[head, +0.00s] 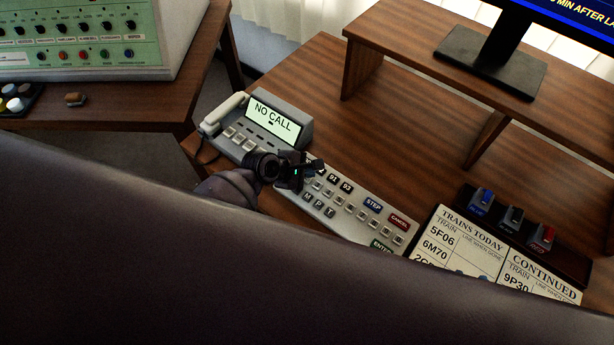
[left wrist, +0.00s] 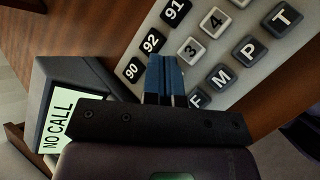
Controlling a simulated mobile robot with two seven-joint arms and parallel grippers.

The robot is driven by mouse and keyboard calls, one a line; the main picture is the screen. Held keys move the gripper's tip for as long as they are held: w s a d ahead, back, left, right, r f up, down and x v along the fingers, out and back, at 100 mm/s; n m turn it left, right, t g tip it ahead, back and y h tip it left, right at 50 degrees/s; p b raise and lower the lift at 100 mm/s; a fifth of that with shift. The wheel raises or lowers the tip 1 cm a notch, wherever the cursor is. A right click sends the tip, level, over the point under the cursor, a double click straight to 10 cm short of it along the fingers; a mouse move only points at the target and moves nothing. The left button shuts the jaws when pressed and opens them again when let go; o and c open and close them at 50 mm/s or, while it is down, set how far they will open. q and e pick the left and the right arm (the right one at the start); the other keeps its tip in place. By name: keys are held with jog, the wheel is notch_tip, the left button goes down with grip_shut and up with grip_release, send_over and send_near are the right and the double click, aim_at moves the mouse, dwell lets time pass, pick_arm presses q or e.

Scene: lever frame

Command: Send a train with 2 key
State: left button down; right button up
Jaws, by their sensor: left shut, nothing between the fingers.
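The grey key panel (head: 352,229) lies on the wooden desk, with small number keys, dark letter keys and STEP, CANCEL and ENTER keys. My left gripper (head: 316,166) is shut and empty over the panel's left end. In the left wrist view its blue fingertips (left wrist: 165,66) are beside the 3 key (left wrist: 193,48), the 92 key (left wrist: 153,40) and the F key (left wrist: 198,98). The 2 key is not visible; the fingers cover part of that key area. I cannot tell whether the fingertips touch the panel. My right gripper is not in view.
A grey telephone (head: 290,110) whose screen reads NO CALL stands close behind my left gripper. Train cards (head: 452,250) and a dark block with blue, black and red switches (head: 512,218) are at the right. A wooden monitor shelf (head: 395,40) stands behind.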

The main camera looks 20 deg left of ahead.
aim_at(307, 180)
pick_arm(q)
jog(key=shift+f, duration=0.8)
dwell(0.8)
dwell(0.3)
jog(key=shift+r+p, duration=0.8)
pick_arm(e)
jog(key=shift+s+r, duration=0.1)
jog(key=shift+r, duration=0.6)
pick_arm(q)
jog(key=shift+r, duration=2.5)
